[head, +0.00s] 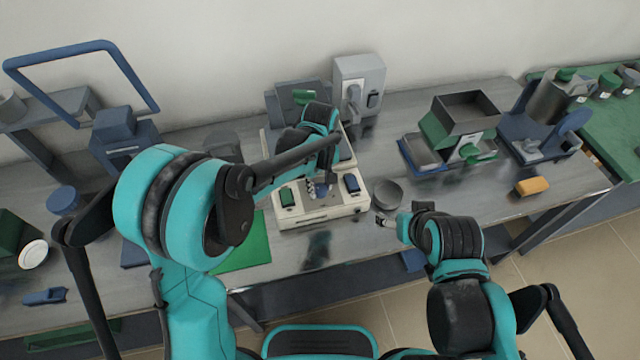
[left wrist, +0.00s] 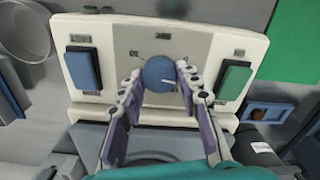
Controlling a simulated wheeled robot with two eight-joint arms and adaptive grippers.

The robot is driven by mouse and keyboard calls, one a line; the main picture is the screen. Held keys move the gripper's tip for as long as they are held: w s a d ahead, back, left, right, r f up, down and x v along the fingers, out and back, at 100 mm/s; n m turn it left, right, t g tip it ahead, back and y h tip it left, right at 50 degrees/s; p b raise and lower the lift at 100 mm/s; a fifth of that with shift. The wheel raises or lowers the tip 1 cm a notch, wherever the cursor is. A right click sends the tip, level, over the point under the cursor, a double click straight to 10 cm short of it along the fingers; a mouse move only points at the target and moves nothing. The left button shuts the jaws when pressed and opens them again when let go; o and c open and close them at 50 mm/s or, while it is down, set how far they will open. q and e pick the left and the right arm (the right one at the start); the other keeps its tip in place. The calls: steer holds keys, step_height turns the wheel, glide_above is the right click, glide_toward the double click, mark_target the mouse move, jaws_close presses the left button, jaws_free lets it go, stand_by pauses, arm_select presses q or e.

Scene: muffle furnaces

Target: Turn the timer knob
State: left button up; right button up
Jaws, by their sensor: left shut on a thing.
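The timer knob (left wrist: 160,73) is a round blue dial with a pale mark, in the middle of the cream front panel (left wrist: 122,40) in the left wrist view. My left gripper (left wrist: 158,82) is shut on the knob, one finger on each side of it. In the head view the cream device (head: 318,214) stands on the grey bench, and my left gripper (head: 319,185) comes down over its front, hiding much of the knob. My right gripper (head: 387,221) is to the right of the device, apart from it; its fingers are too small to read.
A blue rocker switch (left wrist: 83,68) and a green one (left wrist: 233,81) flank the knob. A grey round bowl (head: 388,194) sits just right of the device. A green mat (head: 246,246) lies to its left. A yellow block (head: 532,186) lies farther right on the bench.

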mark_target(321, 188)
arm_select(q)
steer(key=m, duration=0.5)
steer(key=shift+m, duration=0.3)
steer(key=m+p, duration=0.1)
steer(key=m, duration=0.5)
steer(key=shift+d, duration=0.1)
steer(key=m, duration=0.6)
steer(key=shift+m, duration=0.3)
steer(key=m, duration=0.5)
steer(key=shift+m, duration=0.3)
steer(key=o, duration=1.1)
steer(key=shift+o, duration=0.2)
steer(key=shift+r, duration=0.1)
step_height(321, 188, up, 12)
